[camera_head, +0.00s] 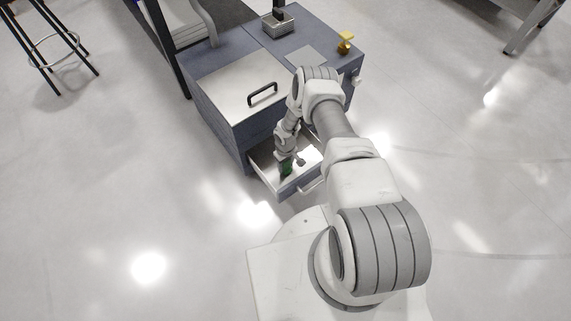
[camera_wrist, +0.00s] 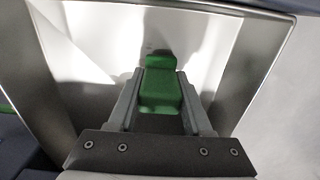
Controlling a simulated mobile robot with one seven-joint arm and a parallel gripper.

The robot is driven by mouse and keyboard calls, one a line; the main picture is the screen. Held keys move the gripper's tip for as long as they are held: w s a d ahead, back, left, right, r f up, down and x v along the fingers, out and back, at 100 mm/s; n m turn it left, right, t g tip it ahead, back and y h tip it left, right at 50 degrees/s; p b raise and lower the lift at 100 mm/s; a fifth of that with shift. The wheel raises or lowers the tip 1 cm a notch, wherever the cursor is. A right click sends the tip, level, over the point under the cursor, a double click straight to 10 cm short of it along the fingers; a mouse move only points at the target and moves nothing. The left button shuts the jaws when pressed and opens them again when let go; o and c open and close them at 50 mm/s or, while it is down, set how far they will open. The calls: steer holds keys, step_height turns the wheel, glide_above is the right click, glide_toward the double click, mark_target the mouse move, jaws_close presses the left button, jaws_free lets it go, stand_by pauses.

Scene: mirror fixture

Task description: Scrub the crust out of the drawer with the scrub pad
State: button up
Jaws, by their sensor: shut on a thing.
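The drawer (camera_head: 257,178) is pulled open at the front of a blue-grey cabinet. Its pale inside and metal side wall (camera_wrist: 258,62) fill much of the wrist view. My gripper (camera_head: 289,160) reaches down into the drawer. Its fingers are shut on the green scrub pad (camera_wrist: 160,92), which also shows as a dark green patch in the head view (camera_head: 286,170). The pad's far end is over the pale drawer bottom, where a shadow lies; I cannot tell whether it touches. I cannot make out any crust; the gripper and pad hide part of the bottom.
The cabinet (camera_head: 212,97) has a metal top panel with a black handle (camera_head: 263,94). A stool (camera_head: 45,62) is far left. The floor around is clear.

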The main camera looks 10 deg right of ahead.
steer(key=shift+f, duration=0.45)
